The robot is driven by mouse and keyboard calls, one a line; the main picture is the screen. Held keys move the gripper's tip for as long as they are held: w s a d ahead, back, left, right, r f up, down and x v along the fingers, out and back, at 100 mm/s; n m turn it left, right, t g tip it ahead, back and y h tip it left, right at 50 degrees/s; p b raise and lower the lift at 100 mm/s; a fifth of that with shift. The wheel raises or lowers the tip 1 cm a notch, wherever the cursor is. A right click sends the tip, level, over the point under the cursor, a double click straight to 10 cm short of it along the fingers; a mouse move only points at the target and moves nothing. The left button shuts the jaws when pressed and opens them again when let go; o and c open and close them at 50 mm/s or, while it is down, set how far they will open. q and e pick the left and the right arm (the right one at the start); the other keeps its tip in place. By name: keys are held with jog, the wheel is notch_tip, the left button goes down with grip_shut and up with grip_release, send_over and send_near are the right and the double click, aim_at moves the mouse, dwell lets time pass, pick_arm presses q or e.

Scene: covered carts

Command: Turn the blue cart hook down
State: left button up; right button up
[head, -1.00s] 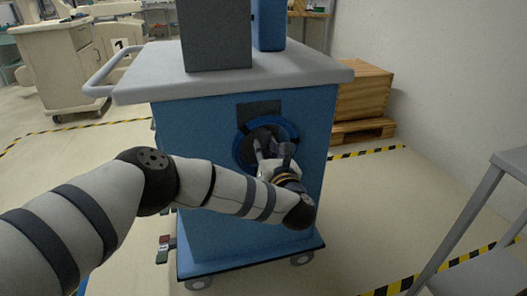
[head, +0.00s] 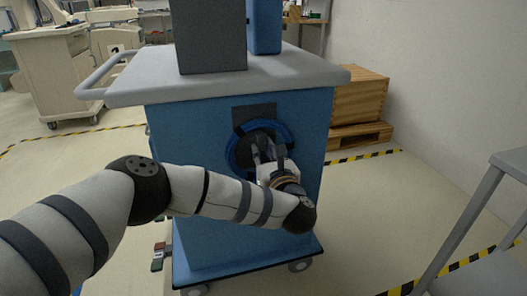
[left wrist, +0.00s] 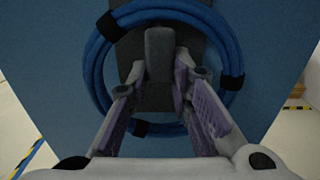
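In the left wrist view the dark cart hook (left wrist: 160,55) is upright in the middle of the coil (left wrist: 232,50). My left gripper (head: 268,150) is at the coil's centre. In the left wrist view its fingers (left wrist: 160,75) stand apart, one on each side of the hook. I cannot tell whether they touch it. In the head view the gripper hides the hook. My right gripper is not in view.
A grey box (head: 211,38) and a blue box (head: 264,27) stand on the cart's grey top (head: 290,75). Wooden crates (head: 360,98) are behind it by the wall. A grey metal stand (head: 480,200) is at the right. Floor between cart and stand is clear.

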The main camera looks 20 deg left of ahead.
pick_arm(q)
jog(key=o, duration=0.4)
jog(key=shift+o, duration=0.2)
